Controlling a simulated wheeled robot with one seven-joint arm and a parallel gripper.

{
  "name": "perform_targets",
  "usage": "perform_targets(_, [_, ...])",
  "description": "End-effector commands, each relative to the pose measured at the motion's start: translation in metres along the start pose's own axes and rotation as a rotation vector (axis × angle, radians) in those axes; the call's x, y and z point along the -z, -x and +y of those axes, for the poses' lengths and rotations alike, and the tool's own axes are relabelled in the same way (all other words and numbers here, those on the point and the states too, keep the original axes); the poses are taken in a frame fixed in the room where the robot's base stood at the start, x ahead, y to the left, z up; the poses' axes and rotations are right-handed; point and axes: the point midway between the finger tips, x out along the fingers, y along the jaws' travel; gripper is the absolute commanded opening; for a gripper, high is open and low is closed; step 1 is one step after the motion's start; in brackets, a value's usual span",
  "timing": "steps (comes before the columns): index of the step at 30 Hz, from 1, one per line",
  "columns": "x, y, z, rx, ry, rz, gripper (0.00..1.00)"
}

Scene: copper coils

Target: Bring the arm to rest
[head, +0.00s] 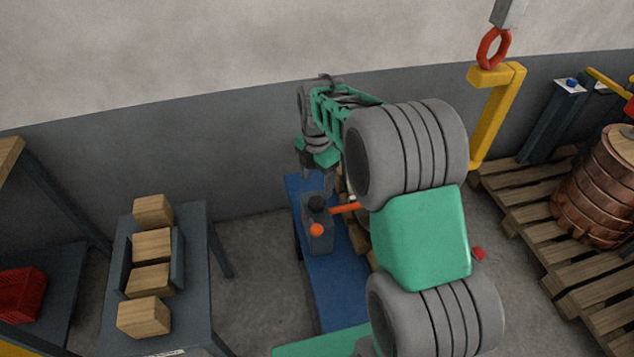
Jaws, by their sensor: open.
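My arm, green and grey, rises from the bottom of the head view and bends toward the back wall. My gripper (318,184) is small at its far end, pointing down, with its jaws apart. I see nothing between the fingers. It hangs above the blue bench (337,285), close to a grey block (317,235) with a black knob and an orange ball. An orange-red bar (345,208) reaches right from near that block. My arm hides the right part of the bench and what lies there.
Wooden blocks (153,245) stand on a grey table (190,290) at left, near a red crate (20,292). Copper coils (590,205) stand on a pallet (540,245) at right. A yellow hook (492,120) hangs from a red ring (493,48). Floor shows between table and bench.

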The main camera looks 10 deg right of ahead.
Motion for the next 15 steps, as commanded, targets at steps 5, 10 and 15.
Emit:
perform_targets(5, [0.001, 0.003, -0.001, -0.003, -0.014, -0.001, 0.69])
perform_targets(10, [0.014, 0.050, -0.024, -0.049, -0.319, -0.017, 0.69])
perform_targets(15, [0.046, 0.112, -0.079, -0.147, -0.944, -0.002, 0.69])
